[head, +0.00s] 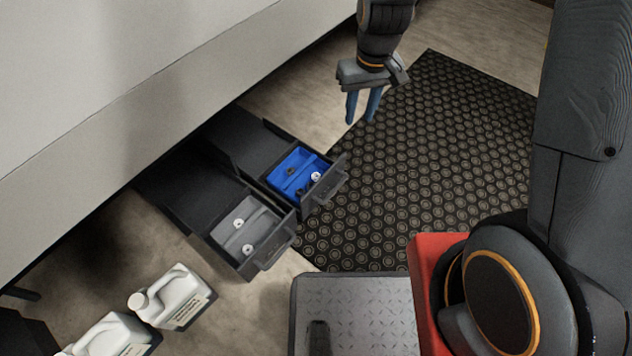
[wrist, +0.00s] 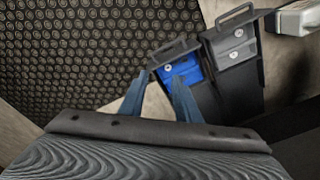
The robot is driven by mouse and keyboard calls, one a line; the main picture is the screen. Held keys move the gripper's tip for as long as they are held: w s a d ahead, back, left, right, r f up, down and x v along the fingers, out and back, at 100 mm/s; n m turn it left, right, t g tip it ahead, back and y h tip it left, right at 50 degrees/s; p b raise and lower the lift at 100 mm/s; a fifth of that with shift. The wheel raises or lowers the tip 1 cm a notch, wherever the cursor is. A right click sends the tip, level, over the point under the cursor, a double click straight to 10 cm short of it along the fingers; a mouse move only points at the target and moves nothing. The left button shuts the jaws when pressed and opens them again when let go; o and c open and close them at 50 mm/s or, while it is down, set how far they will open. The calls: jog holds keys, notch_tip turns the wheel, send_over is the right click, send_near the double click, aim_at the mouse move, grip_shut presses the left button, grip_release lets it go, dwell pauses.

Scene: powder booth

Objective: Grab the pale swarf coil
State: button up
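Two open drawers each hold a tray: a blue tray (head: 285,175) and a grey tray (head: 228,240). Small pale pieces lie in the grey tray, one near the middle (head: 238,223) and one near the front (head: 247,249). The blue tray holds a small pale piece (head: 316,176) and dark bits. The pieces are too small to tell which is the pale swarf coil. My gripper (head: 360,119) is in the air above and to the right of the drawers. Its two blue fingers are apart with nothing between them; they also show in the wrist view (wrist: 157,77).
A black studded mat (head: 430,150) covers the floor right of the drawers. White jugs (head: 175,297) stand at the lower left. A large pale booth wall (head: 130,90) overhangs the drawers' back. A metal-topped platform (head: 355,300) is in front.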

jog(key=w+a+f+n+b, duration=0.1)
jog(key=w+a+f+b, duration=0.1)
jog(key=f+b, duration=0.35)
jog(key=w+a+f+b, duration=0.2)
jog(key=w+f, duration=0.1)
jog(key=f, duration=0.6)
jog(key=w+a+f+n+b, duration=0.1)
jog(key=w+a+f+b, duration=0.15)
jog(key=f, duration=0.45)
jog(key=b, duration=0.9)
send_over(316, 174)
jog(key=shift+n+t, duration=0.3)
jog(key=shift+n, duration=0.1)
jog(key=f, duration=1.7)
jog(key=shift+s+d, duration=0.2)
jog(key=shift+d, duration=0.05)
jog(key=f+b, duration=0.4)
jog(key=f, duration=0.1)
jog(key=shift+w+a+f, duration=0.15)
jog(key=shift+a+f, duration=0.05)
jog(key=shift+f, duration=0.1)
jog(key=c, duration=0.7)
